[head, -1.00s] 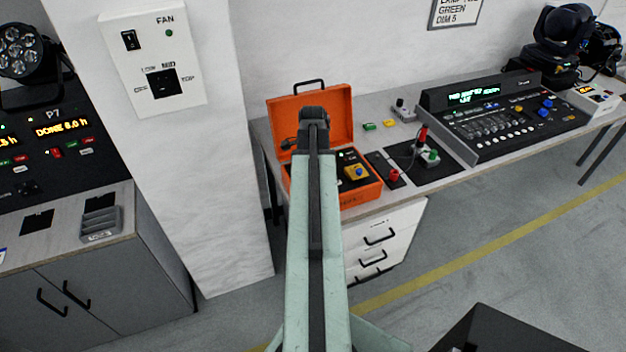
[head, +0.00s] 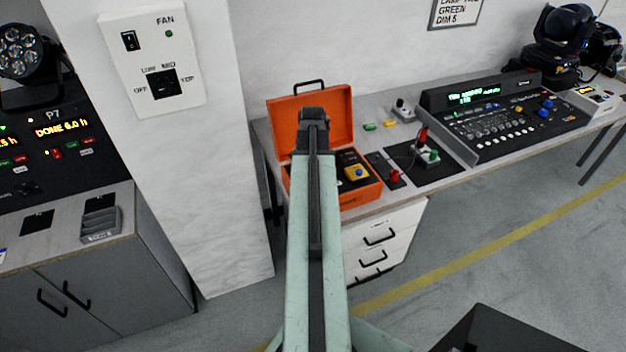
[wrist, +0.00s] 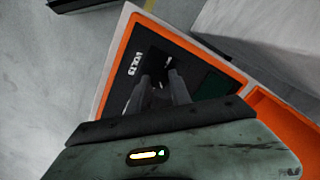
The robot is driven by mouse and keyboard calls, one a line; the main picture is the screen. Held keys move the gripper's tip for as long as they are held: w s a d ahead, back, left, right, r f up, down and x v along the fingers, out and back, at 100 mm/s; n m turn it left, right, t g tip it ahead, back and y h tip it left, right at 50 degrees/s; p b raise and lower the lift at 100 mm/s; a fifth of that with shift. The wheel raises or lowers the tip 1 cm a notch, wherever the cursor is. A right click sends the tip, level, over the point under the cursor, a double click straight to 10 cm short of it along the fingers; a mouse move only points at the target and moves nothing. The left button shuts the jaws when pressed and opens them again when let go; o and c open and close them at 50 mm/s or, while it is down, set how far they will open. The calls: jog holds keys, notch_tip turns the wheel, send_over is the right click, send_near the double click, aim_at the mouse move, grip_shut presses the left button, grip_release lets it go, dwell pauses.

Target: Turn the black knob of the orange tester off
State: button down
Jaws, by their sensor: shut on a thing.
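The orange tester (head: 336,108) is an open orange case with its lid up, on the bench in the head view. Its tray holds a dark panel with a yellow block with a blue top (head: 356,173). In the wrist view its orange rim (wrist: 116,62) frames a black panel marked VOLTS. My gripper (wrist: 160,83) points down at that panel, its two fingers shut on the black knob (wrist: 160,72). The fingers largely hide the knob, and I cannot read its setting. In the head view my arm covers the gripper and the left part of the tray.
A lighting console (head: 490,115) is further right. A wall FAN switch plate (head: 152,60) and white pillar are at left. The raised lid stands behind my gripper.

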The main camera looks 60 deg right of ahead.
jog(key=n, duration=0.7)
jog(key=shift+s+a, duration=0.1)
jog(key=shift+s, duration=0.05)
jog(key=n, duration=0.6)
jog(key=shift+n, duration=0.4)
jog(key=n, duration=1.3)
jog(key=shift+n, duration=0.4)
jog(key=c, duration=1.2)
grip_release()
jog(key=shift+o, duration=0.2)
